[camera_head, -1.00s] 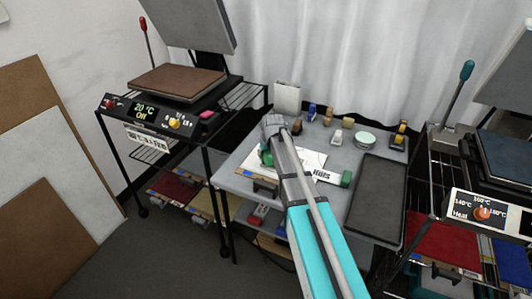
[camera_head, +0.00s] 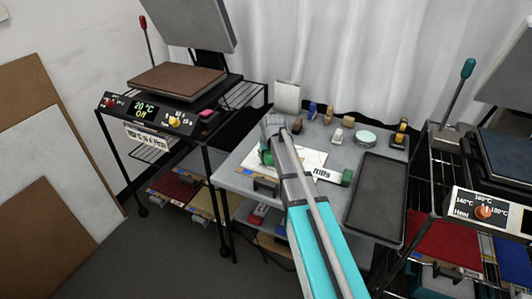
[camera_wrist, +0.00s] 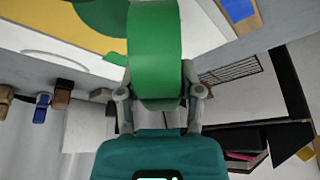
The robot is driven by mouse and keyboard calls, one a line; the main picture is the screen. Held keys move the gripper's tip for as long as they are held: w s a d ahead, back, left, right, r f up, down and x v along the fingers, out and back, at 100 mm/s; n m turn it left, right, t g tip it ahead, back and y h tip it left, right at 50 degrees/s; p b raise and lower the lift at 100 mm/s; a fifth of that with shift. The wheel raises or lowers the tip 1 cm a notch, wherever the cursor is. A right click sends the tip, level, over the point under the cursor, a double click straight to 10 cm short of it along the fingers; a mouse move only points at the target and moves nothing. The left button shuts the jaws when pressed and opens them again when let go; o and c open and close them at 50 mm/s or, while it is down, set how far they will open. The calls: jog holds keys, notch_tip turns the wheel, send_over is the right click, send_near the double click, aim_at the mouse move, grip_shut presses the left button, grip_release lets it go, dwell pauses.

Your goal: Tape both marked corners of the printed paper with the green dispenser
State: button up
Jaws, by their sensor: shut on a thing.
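My gripper (camera_wrist: 158,82) is shut on the green dispenser (camera_wrist: 154,40), which stands between its two fingers in the wrist view. In the head view the dispenser (camera_head: 265,157) shows as a small green piece below my gripper, over the left part of the printed paper. The white printed paper (camera_head: 310,157) lies on the grey table, partly hidden by my arm. In the wrist view a yellow and green print (camera_wrist: 50,22) shows beyond the dispenser. I cannot make out the marked corners or tell whether the dispenser touches the paper.
A green-ended piece with a lettered white strip (camera_head: 328,175) lies right of my arm. A dark tray (camera_head: 375,195) is at the table's right. Small coloured items and a round pale dish (camera_head: 365,138) stand along the back. Heat presses (camera_head: 178,82) flank the table.

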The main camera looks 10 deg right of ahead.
jog(key=shift+s+f+b, duration=0.1)
jog(key=shift+f+b, duration=0.4)
jog(key=shift+b, duration=0.05)
dwell(1.9)
jog(key=shift+r+p, duration=3.5)
jog(key=shift+p, duration=0.05)
